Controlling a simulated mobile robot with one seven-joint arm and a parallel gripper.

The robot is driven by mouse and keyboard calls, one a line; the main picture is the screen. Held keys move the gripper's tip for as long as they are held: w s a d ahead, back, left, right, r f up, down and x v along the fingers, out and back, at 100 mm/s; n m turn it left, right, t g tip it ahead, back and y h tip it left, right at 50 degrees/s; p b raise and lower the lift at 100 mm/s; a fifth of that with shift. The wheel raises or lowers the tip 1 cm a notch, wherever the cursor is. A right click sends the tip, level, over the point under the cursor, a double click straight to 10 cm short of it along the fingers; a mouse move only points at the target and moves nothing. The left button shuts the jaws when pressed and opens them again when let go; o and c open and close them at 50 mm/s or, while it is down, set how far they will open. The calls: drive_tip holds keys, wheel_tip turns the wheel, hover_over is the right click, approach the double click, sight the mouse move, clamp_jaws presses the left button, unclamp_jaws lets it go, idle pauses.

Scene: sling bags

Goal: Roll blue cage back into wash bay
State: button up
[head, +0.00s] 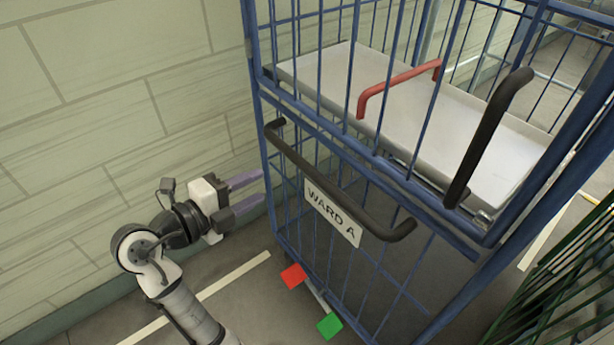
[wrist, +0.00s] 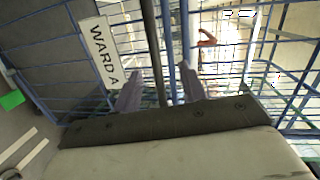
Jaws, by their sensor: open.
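The blue cage (head: 262,150) stands upright in front of me, beside the tiled wall. A long black handle (head: 340,192) crosses its near face, by a white "WARD A" label (head: 332,212). My gripper (head: 261,188) is open and empty, at the left of the cage near its left corner post. In the wrist view, the black handle (wrist: 152,50) appears between my two purple fingers, with the label (wrist: 104,52) to its left. I cannot tell how far the handle is from the fingertips. A red pedal (head: 293,276) and a green pedal (head: 328,325) sit low at the cage's base.
A second, upright black handle (head: 488,135) and a red handle (head: 398,86) are higher on the cage, near a pale shelf (head: 345,75). A dark green wire cage (head: 570,285) stands at lower right. White lines (head: 235,275) mark the floor. The wall (head: 110,110) is close on the left.

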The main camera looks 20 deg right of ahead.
sight(312, 178)
drive_tip(key=w+d+f+p, duration=0.1)
drive_tip(key=d, duration=0.3)
drive_tip(key=w+d+f+m+g+p, duration=0.1)
drive_tip(key=d, duration=0.4)
drive_tip(key=w+d+f+m+p, duration=0.1)
drive_tip(key=d, duration=0.4)
drive_tip(key=shift+f+g, duration=0.4)
clamp_jaws()
